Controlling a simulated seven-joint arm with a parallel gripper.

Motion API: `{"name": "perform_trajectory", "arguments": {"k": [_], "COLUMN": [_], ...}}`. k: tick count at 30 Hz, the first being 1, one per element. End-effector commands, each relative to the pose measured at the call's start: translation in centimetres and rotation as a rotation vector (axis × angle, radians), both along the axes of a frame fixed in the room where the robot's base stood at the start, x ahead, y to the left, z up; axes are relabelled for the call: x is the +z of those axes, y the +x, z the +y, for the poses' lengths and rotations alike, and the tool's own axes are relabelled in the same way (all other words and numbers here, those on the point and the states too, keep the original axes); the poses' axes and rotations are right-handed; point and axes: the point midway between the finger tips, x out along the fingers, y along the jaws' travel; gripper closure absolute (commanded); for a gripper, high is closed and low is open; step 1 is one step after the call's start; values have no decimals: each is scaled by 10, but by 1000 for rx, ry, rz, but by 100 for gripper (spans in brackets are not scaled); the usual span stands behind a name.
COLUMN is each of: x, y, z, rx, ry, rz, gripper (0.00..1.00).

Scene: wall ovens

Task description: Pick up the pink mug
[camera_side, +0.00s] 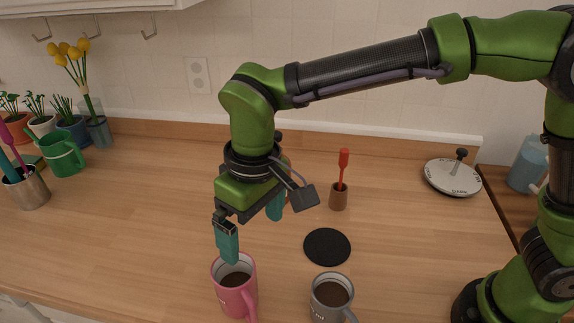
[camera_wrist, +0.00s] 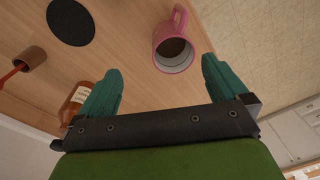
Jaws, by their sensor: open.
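The pink mug (camera_side: 233,289) stands upright on the wooden counter at the front, with dark liquid inside and its handle toward the front right. In the wrist view the pink mug (camera_wrist: 175,46) lies beyond the fingertips, between their lines but nearer the right finger. My gripper (camera_side: 248,224) is above the mug and a little behind it, pointing down. Its two teal fingers are spread wide with nothing between them, as the wrist view (camera_wrist: 162,82) shows. One fingertip overlaps the mug's rim in the side view; I cannot tell the exact gap.
A grey mug (camera_side: 331,298) stands right of the pink one, with a black round coaster (camera_side: 327,246) behind it. A brown holder (camera_side: 338,196) with a red-handled tool and a lid (camera_side: 452,177) are farther back. A bottle (camera_wrist: 76,101) shows beside a finger. The counter's left middle is clear.

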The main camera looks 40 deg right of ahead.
Motion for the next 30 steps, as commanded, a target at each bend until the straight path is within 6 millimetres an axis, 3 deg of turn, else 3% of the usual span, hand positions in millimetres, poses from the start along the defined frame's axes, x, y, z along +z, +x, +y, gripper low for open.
{"name": "perform_trajectory", "arguments": {"k": [1, 3, 8, 14, 24, 30], "x": [-5, -4, 13, -17, -88, -104], "y": [1, 4, 11, 8, 8, 9], "z": [18, 29, 30, 27, 28, 28], "rx": [18, 17, -21, -28, -28, -29], "ry": [-23, -45, -57, -67, -66, -63], "rz": [10, 14, 11, 26, 25, 23], "gripper": [0, 0, 0, 0, 0, 0]}}
